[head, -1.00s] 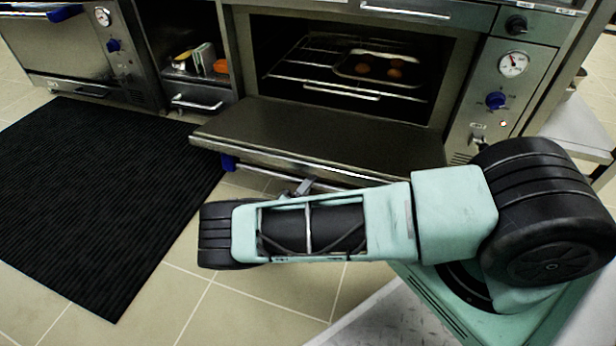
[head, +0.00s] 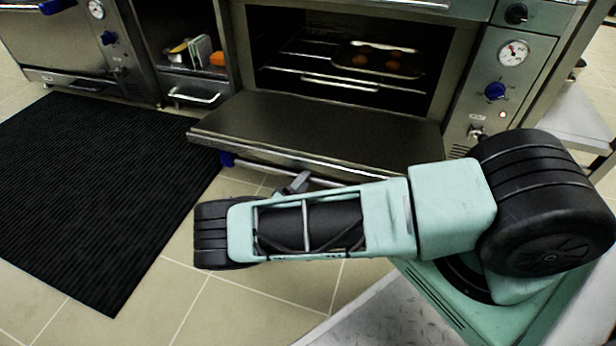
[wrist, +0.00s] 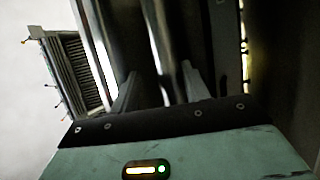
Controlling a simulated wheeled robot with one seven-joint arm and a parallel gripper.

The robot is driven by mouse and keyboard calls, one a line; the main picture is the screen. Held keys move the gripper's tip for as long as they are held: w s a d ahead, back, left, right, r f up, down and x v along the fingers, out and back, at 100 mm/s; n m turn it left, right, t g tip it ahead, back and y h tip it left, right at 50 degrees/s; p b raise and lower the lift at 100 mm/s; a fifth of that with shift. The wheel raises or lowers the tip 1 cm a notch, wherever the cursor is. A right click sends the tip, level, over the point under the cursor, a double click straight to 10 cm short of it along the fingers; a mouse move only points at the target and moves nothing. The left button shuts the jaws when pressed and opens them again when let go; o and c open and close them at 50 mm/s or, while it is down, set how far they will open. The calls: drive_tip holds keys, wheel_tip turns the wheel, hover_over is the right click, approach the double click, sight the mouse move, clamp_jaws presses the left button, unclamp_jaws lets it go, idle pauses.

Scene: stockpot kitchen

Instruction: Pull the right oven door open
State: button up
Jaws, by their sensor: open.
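The right oven door (head: 300,122) hangs wide open in the head view, lowered to near flat in front of the oven cavity. Its bar handle (head: 262,168) runs along beneath the door's front edge, with a blue end piece at the left. My gripper (head: 300,182) is at this bar, mostly hidden behind my arm; one finger shows against it. In the wrist view my gripper (wrist: 157,88) has its two fingers apart, with a long shiny bar (wrist: 160,45) running between them. I cannot tell whether either finger touches the bar.
Inside the oven, a tray (head: 380,60) with several round orange-brown items sits on a wire rack (head: 300,73). A black ribbed mat (head: 90,190) covers the floor at left. A second oven (head: 50,45) stands far left, its door shut. Tiled floor left of my base is clear.

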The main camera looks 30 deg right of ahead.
drive_tip(key=s+a+b, duration=0.3)
drive_tip(key=a+b, duration=0.1)
drive_tip(key=a, duration=0.9)
drive_tip(key=shift+f, duration=0.45)
drive_tip(key=shift+a, duration=0.1)
drive_tip(key=s+a+r+n+g+y+p, duration=0.2)
drive_tip(key=s+r+y+p, duration=0.6)
drive_tip(key=r, duration=0.9)
drive_tip(key=s+a+r+n+g+y+p, duration=0.1)
drive_tip(key=s+a+r+n+y+p, duration=0.15)
drive_tip(key=s+r+y+p, duration=1)
drive_tip(key=s+a+r+n+g+y+p, duration=0.1)
drive_tip(key=s+r+n+g+y+p, duration=0.3)
drive_tip(key=r, duration=1.8)
wheel_tip(320, 180, up, 37)
drive_tip(key=w+m+t+h+p, duration=0.1)
drive_tip(key=p, duration=3.7)
drive_tip(key=shift+w+a+t, duration=0.15)
drive_tip(key=shift+w+t, duration=0.15)
drive_tip(key=shift+t, duration=0.1)
